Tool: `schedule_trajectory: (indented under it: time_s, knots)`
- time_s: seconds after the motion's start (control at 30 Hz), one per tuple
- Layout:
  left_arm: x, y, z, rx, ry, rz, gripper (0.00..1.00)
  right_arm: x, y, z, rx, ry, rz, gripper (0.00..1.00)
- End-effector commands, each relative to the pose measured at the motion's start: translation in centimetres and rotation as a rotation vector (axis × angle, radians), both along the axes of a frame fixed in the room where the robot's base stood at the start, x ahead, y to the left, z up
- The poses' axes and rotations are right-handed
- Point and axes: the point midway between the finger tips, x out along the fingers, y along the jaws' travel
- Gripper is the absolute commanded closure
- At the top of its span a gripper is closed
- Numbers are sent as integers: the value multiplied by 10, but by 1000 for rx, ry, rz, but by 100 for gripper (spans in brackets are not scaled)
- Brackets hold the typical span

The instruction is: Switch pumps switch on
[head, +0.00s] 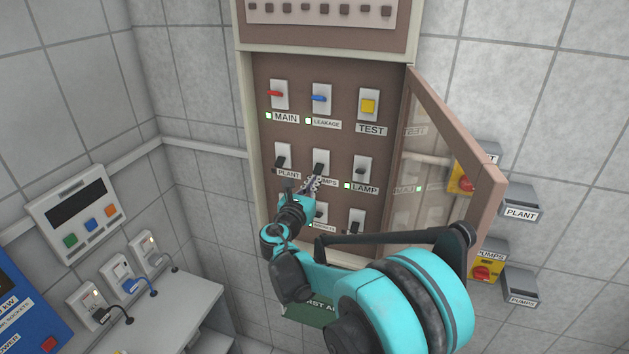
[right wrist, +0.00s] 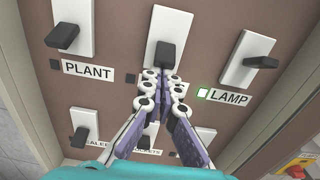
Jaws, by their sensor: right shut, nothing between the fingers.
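The pumps switch (head: 319,168) is a black lever on a white plate in the middle row of the open brown panel, between the plant and lamp switches. In the right wrist view the pumps switch (right wrist: 168,50) is at top centre, its lever pointing down toward my fingers. My right gripper (head: 314,181) is shut and empty, its tips just below the lever; whether they touch it I cannot tell. The tips also show in the right wrist view (right wrist: 164,76). They partly cover the "PUMPS" label. A small indicator (right wrist: 130,78) left of the tips is dark. My left gripper is out of view.
The plant switch (right wrist: 73,28) and lamp switch (right wrist: 246,58) flank it; the lamp indicator (right wrist: 202,93) glows green. The panel's glazed door (head: 455,165) stands open to the right. Yellow-and-red rotary switches (head: 483,271) are on the wall beyond. A counter with sockets (head: 150,308) is at left.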

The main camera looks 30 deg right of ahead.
Motion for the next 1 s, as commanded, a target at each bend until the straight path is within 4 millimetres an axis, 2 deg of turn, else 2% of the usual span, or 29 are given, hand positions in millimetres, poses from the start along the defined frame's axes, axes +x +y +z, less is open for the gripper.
schedule_trajectory:
  time_s: [0.27, 0.5, 0.7, 1.0]
  knots:
    - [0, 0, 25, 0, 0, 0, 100, -3, 3, 13, 99, 82, 0, 100]
    - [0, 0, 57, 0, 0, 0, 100, -5, 5, 27, 261, 221, -1, 100]
    - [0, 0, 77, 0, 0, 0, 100, -5, 6, 36, 394, 333, 0, 100]
    - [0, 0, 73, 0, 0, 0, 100, -5, 7, 31, 402, 343, 1, 100]
